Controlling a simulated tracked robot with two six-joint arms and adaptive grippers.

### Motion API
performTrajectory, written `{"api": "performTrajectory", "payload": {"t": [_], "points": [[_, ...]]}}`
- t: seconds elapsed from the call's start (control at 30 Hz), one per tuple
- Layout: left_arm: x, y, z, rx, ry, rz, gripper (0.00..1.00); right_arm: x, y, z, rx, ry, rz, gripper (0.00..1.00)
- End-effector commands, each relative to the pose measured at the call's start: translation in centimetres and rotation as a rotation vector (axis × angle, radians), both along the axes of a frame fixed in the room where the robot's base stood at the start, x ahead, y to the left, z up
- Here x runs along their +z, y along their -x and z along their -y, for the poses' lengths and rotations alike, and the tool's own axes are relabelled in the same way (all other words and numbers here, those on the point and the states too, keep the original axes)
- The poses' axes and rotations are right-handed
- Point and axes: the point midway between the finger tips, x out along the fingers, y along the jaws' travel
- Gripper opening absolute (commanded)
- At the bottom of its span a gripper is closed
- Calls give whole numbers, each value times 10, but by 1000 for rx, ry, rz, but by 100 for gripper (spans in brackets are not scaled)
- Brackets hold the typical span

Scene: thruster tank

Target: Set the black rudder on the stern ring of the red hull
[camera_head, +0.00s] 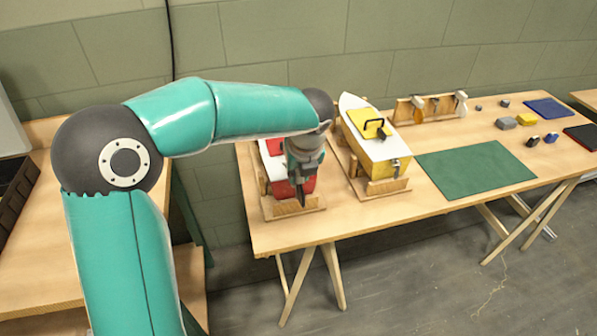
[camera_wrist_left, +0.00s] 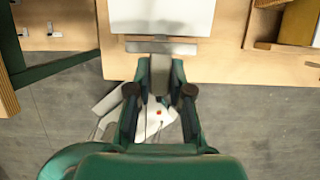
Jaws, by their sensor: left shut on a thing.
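The red hull (camera_head: 308,184) sits in a wooden cradle (camera_head: 293,208) at the left end of the table in the head view. Its white deck (camera_wrist_left: 161,15) appears to be at the top of the left wrist view. My left gripper (camera_head: 300,174) is in front of the hull's near end and shut on the black rudder (camera_head: 301,196), which hangs down from it. In the left wrist view, the gripper (camera_wrist_left: 160,75) is just short of the hull's end. The stern ring is hidden behind the gripper, and I cannot tell whether the rudder touches it. My right gripper is not in view.
A yellow hull (camera_head: 378,155) in a cradle stands close on the right. Behind it is a wooden rack (camera_head: 432,107).

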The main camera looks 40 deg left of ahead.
Motion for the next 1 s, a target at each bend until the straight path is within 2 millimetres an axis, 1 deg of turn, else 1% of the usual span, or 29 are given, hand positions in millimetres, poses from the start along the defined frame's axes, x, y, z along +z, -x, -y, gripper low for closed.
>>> {"api": "performTrajectory", "payload": {"t": [0.53, 1.0], "points": [[2, 0, 1, -1, 0, 0, 0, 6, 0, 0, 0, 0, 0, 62], [1, 0, 1, -1, 0, 0, 0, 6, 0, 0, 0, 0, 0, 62]]}}
